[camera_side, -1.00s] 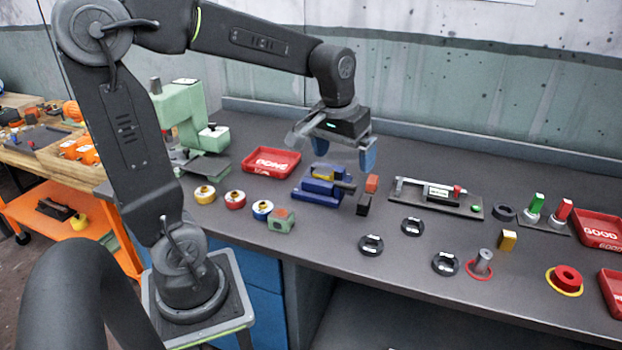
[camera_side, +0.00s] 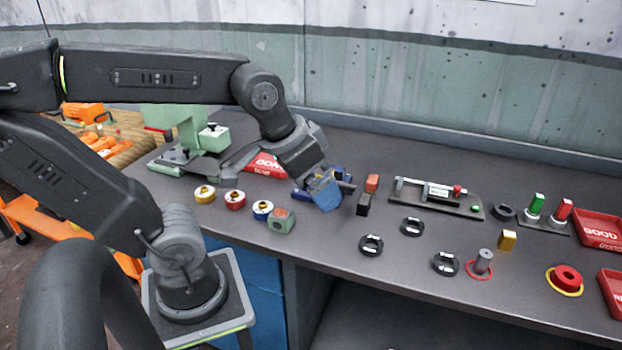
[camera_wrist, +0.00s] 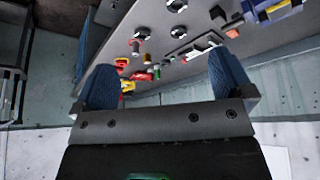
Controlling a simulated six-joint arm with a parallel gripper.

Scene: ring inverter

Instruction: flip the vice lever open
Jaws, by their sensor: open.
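The blue vice (camera_side: 300,194) stands on the bench, mostly hidden behind my gripper in the side view. A dark bar (camera_side: 346,187), perhaps its lever, sticks out to the right. A blue and yellow thing, likely the vice, shows at the upper right of the wrist view (camera_wrist: 283,11). My gripper (camera_side: 328,203) is tilted and low, in front of the vice in the side view. Its blue fingers are spread with nothing between them in the wrist view (camera_wrist: 165,85). I cannot tell whether a finger touches the vice or lever.
A red block (camera_side: 372,183) and a black block (camera_side: 363,204) stand just right of my gripper. A green block (camera_side: 281,221) and several coloured rolls lie to the left. A red tray (camera_side: 268,166) is partly hidden behind my arm. A clamp fixture (camera_side: 436,198) lies farther right.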

